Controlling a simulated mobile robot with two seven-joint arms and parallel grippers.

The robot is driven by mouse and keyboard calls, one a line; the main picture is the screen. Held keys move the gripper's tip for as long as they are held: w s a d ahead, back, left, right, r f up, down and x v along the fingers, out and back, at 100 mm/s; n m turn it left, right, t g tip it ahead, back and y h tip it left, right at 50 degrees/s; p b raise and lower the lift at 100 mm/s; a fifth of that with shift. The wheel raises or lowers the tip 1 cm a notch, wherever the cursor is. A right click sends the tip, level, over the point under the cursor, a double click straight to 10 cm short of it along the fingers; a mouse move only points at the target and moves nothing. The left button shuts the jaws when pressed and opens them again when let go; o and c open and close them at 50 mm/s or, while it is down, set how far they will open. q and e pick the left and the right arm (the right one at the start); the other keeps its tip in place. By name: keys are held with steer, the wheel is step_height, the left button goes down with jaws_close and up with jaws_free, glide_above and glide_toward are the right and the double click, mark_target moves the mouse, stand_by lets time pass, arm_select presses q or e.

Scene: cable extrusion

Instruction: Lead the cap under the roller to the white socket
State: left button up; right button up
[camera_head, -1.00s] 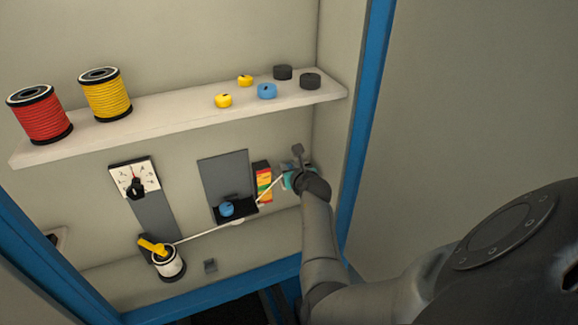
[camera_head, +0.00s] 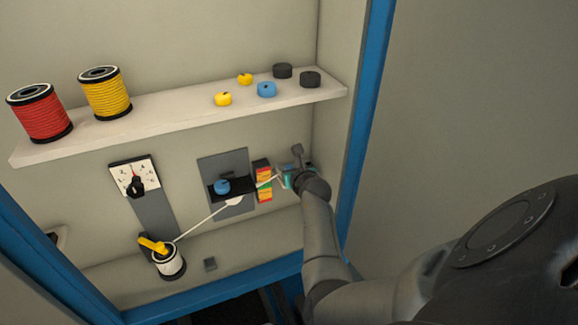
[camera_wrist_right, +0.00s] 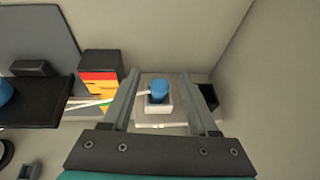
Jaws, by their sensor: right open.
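A blue cap (camera_wrist_right: 159,88) stands in the white socket (camera_wrist_right: 155,107) in the wrist view; its lower end is hidden by the socket's rim. The white cable (camera_head: 200,222) runs from a white spool (camera_head: 170,262) up to the white roller (camera_head: 234,201), then on right past a coloured block. A short piece of cable meets the cap from the left. The roller sits under a black holder with a blue knob (camera_head: 222,186). My right gripper (camera_wrist_right: 160,72) is open, its fingers apart on either side of the cap. It also shows in the head view (camera_head: 288,178), hiding the socket.
The striped block (camera_wrist_right: 100,75) stands just left of my right gripper. A side wall rises close on the right. Above, a shelf (camera_head: 170,122) carries red and yellow spools and several small discs. A dial (camera_head: 134,178) is at left.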

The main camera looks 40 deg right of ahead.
steer(key=shift+s+a+r+p, duration=0.25)
steer(key=shift+s+p, duration=0.15)
steer(key=shift+p, duration=0.25)
steer(key=p+v, duration=0.7)
steer(key=v, duration=0.7)
steer(key=shift+s+p, duration=0.2)
steer(key=shift+p, duration=0.15)
steer(key=shift+f, duration=0.1)
steer(key=o, duration=0.6)
steer(key=shift+o, duration=0.2)
steer(key=shift+s, duration=0.1)
